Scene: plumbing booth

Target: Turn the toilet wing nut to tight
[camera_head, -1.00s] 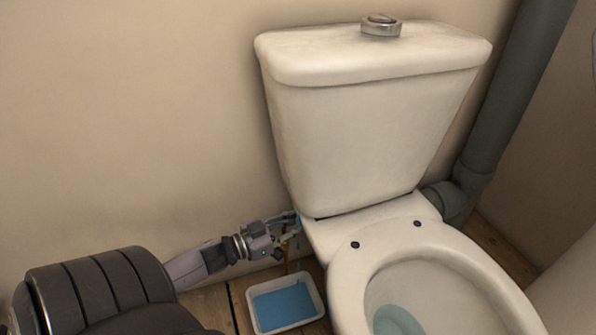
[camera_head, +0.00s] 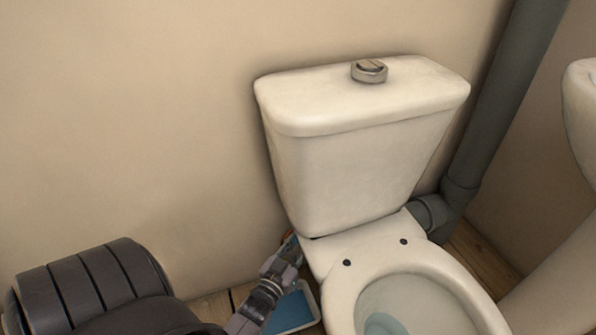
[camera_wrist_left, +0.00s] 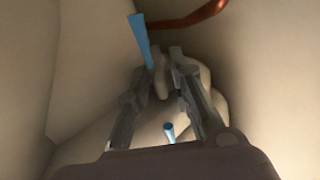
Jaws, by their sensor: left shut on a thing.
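The white toilet has its cistern (camera_head: 350,170) against the wall and its bowl (camera_head: 425,285) at the lower right. My left gripper (camera_head: 291,246) reaches under the cistern's lower left corner. In the left wrist view the same gripper (camera_wrist_left: 160,78) has its two dark fingers on either side of a small pale piece, which looks like the wing nut (camera_wrist_left: 160,86). It is shut on that piece. The nut is hidden in the head view, and its tightness cannot be told. My right gripper is in neither view.
A white tray (camera_head: 314,299) with blue liquid stands on the floor below my left gripper. Blue streaks (camera_wrist_left: 141,40) show near the fingers. A copper-coloured pipe (camera_wrist_left: 190,22) runs behind. A grey waste pipe (camera_head: 495,110) and a white basin (camera_head: 580,120) are at right.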

